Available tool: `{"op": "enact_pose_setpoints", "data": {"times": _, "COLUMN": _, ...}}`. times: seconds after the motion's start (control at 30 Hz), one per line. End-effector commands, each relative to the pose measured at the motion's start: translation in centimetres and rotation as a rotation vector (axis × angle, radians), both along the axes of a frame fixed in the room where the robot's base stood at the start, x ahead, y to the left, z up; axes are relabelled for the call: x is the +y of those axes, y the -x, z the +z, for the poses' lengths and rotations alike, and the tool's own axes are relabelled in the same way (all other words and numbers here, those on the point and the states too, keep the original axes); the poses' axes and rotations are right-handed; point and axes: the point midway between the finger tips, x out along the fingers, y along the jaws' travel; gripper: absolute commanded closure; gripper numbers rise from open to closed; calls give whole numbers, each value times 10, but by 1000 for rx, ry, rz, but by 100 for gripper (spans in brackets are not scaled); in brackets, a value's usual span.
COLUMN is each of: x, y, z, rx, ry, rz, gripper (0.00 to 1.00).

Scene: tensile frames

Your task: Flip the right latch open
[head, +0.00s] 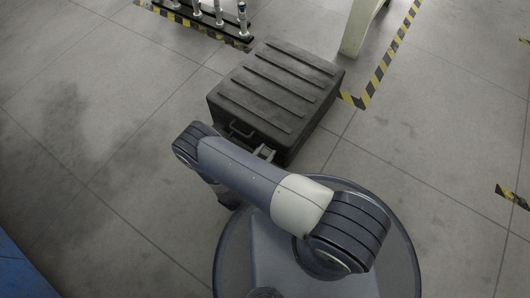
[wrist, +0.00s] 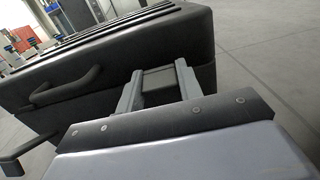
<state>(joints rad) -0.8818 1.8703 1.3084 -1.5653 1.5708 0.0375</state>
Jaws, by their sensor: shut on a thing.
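The closed black case (head: 275,88) stands on the floor in front of me, its ribbed lid down. In the wrist view its front face (wrist: 100,84) runs across the picture. My gripper (wrist: 158,82) is at the right part of this front, with one finger on each side of the right latch (wrist: 158,91). The fingers are shut on the latch, which is mostly hidden between them. In the head view my gripper (head: 264,153) shows as small grey pieces at the case's near edge, partly behind my arm.
The case's carrying handle (wrist: 66,88) sticks out left of my gripper. A dark flat piece (wrist: 22,148) juts out at lower left; I cannot tell what it is. A rack with upright posts (head: 205,15) stands behind. Floor right of the case is clear.

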Motion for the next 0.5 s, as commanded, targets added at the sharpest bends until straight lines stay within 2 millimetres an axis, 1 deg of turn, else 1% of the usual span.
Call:
{"op": "enact_pose_setpoints", "data": {"times": 0.17, "x": 1, "y": 1, "z": -2, "rx": -13, "ry": 12, "rz": 0, "gripper": 100}}
{"op": "enact_pose_setpoints", "data": {"times": 0.5, "x": 9, "y": 11, "z": -11, "rx": -169, "ry": 143, "rz": 2, "gripper": 100}}
